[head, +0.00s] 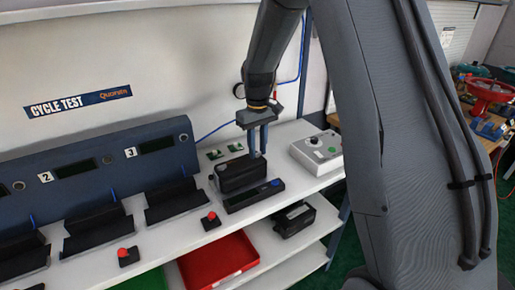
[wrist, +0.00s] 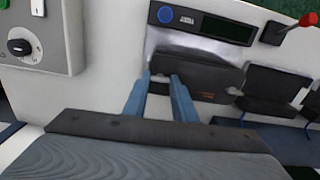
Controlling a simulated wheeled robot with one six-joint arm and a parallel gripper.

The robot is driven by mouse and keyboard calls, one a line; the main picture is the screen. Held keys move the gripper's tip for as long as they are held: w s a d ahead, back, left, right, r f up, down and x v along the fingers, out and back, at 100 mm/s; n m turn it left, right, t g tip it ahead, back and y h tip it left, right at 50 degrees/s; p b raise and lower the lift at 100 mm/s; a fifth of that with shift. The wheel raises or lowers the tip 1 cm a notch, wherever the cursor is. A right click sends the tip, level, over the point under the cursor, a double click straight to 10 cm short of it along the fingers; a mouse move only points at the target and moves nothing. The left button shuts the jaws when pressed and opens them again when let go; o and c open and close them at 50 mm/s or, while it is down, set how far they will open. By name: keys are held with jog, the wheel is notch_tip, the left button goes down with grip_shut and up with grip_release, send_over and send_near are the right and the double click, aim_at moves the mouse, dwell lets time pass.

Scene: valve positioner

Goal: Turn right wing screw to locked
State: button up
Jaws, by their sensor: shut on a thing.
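The black positioner (head: 236,177) sits in the fixture at the right end of the white bench in the head view. It also shows in the wrist view (wrist: 205,78), beyond my fingers. My gripper (head: 258,154) points down at the positioner's right end. Its two blue-grey fingers are close together at that end in the wrist view (wrist: 161,77). My gripper is shut on the right wing screw there.
A dark panel with a blue button (head: 257,194) lies in front of the positioner. A grey control box with a knob (head: 317,151) stands to the right. Empty black cradles and red-knobbed levers (head: 210,220) line the bench leftward. A red bin (head: 220,262) is on the shelf below.

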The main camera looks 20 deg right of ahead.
jog(key=shift+w+r, duration=0.1)
dwell(0.3)
jog(key=o, duration=1.1)
jog(key=shift+c, duration=0.2)
notch_tip(320, 180, up, 8)
jog(key=shift+f+b, duration=0.1)
jog(key=shift+b, duration=1.05)
jog(key=s+f+m, duration=0.1)
jog(key=s+f, duration=0.2)
jog(key=s, duration=0.9)
jog(key=s+f+m+t, duration=0.1)
jog(key=s+f+m, duration=0.1)
jog(key=s, duration=1.1)
jog(key=shift+f, duration=0.7)
